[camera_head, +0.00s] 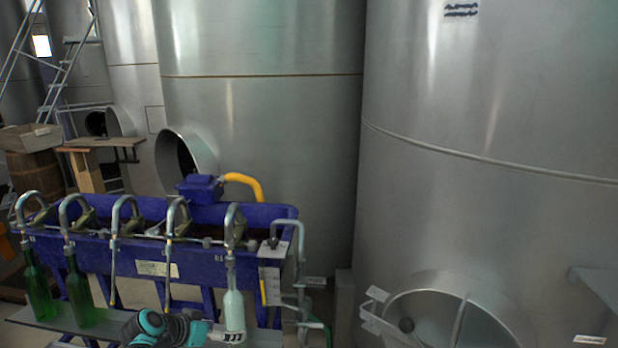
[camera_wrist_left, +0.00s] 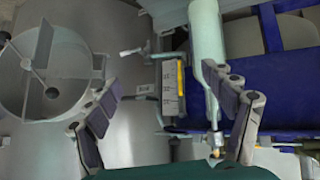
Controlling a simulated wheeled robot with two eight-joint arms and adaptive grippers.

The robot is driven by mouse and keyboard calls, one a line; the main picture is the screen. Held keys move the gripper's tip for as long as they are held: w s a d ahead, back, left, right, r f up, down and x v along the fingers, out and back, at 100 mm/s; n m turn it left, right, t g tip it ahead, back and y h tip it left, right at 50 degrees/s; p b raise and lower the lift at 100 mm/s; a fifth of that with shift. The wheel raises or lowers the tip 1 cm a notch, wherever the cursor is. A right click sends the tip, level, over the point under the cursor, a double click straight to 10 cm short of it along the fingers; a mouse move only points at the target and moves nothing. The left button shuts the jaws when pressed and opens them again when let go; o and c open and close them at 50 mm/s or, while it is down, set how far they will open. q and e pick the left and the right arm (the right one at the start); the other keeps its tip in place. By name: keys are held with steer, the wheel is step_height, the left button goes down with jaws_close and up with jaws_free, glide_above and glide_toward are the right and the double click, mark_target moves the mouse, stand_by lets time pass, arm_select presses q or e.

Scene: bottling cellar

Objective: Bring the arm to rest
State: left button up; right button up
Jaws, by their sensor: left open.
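My left arm comes in at the bottom of the head view, and its gripper (camera_head: 228,337) is low beside the base of a pale bottle (camera_head: 234,308). In the left wrist view the gripper (camera_wrist_left: 163,85) has its two fingers spread wide, with nothing held between them. The pale bottle (camera_wrist_left: 207,35) also shows there, partly behind the right-hand finger; I cannot tell whether they touch. The bottle stands upright under a spout of the blue filling machine (camera_head: 200,262). My right gripper is not in view.
Two green bottles (camera_head: 38,290) (camera_head: 80,295) stand under spouts at the left on the machine's grey shelf (camera_head: 55,321). A large steel tank (camera_head: 490,130) with a round hatch (camera_head: 450,283) fills the right side. A wooden table (camera_head: 100,142) is at back left.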

arm_select(q)
steer(key=s+d+r+n+y, duration=0.1)
steer(key=s+d+n+y, duration=0.1)
steer(key=s, duration=1)
steer(key=s+d+r+n+y, duration=0.1)
steer(key=s+d+n+y, duration=0.1)
steer(key=s, duration=1)
steer(key=shift+s+d+g+y, duration=0.4)
steer(key=shift+d+y, duration=0.1)
steer(key=shift+d, duration=0.25)
